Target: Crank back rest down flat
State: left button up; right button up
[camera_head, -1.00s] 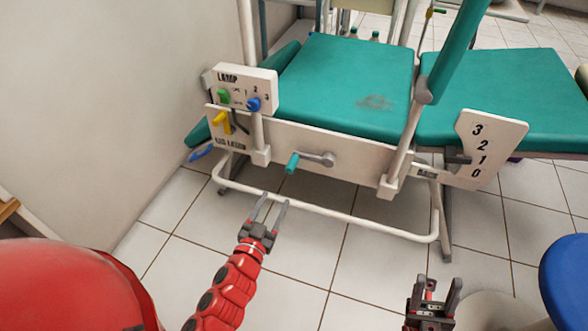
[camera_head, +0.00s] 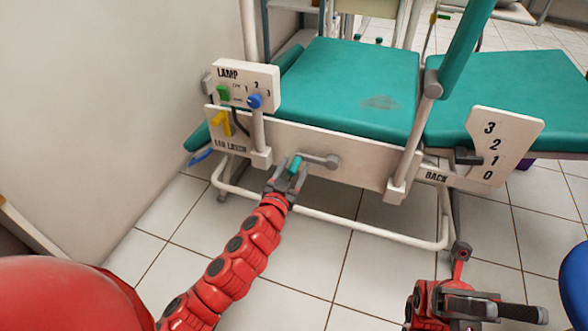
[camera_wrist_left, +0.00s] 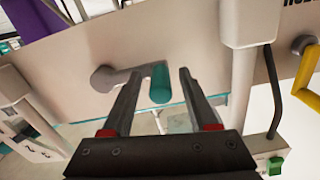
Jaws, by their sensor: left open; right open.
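The crank (camera_head: 322,160) sticks out of the white side panel, its grey arm pointing left to a teal handle (camera_head: 295,165). My left gripper (camera_head: 287,176) is open, its fingers on either side of the handle. In the left wrist view the handle (camera_wrist_left: 160,83) lies between the open fingers (camera_wrist_left: 160,78), nearer the right one; contact is unclear. The BACK scale (camera_head: 515,140) reads 3 to 0, with a dark pointer (camera_head: 466,157) near 1. A teal cushion section (camera_head: 510,95) lies beside it. My right gripper (camera_head: 530,308) is open and empty at lower right.
A LAMP box (camera_head: 240,85) with green and blue controls and a yellow handle (camera_head: 221,123) sit left of the crank. A white lower rail (camera_head: 350,222) runs below the panel. A blue round seat (camera_head: 575,275) stands at the right edge.

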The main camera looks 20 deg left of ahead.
pick_arm(q)
jog(key=shift+w, duration=0.15)
grip_shut()
dwell(1.4)
